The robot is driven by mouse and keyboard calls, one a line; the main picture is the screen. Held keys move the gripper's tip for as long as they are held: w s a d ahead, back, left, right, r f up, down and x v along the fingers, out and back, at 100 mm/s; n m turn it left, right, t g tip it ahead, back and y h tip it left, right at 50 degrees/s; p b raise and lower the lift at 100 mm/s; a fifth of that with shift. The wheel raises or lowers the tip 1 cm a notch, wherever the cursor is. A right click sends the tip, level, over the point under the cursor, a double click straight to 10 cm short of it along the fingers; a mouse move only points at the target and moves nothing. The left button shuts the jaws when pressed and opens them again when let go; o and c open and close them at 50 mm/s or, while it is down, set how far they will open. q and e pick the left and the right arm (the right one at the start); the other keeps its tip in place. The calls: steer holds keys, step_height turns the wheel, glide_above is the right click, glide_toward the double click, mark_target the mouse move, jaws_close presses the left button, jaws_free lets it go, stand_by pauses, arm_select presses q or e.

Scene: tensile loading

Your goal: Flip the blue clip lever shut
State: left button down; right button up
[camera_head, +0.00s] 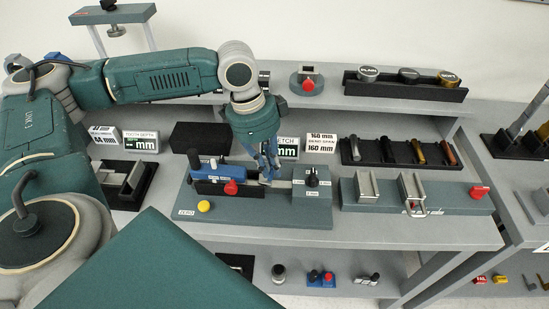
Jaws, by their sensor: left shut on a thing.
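The fingers hide the strip's left part. My right gripper is not in view.
The fixture also carries a red knob (230,187), a yellow button (204,206) and a black knob (312,178). A second grey fixture (440,197) stands at the right. Display boxes and a black specimen rack (400,154) stand behind. My left arm spans the upper left.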

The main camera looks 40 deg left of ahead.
arm_select(q)
steer(key=shift+s+a+r+t+h+p, duration=0.15)
steer(key=shift+a+t+h+p, duration=0.25)
steer(key=shift+a+h, duration=0.2)
steer(key=shift+a+t+h, duration=0.15)
steer(key=shift+t+h, duration=0.15)
steer(key=shift+h, duration=0.1)
steer(key=c, duration=1.8)
jaws_free()
steer(key=shift+c, duration=0.2)
steer(key=shift+a, duration=0.1)
steer(key=shift+f, duration=0.2)
steer(key=shift+r, duration=0.1)
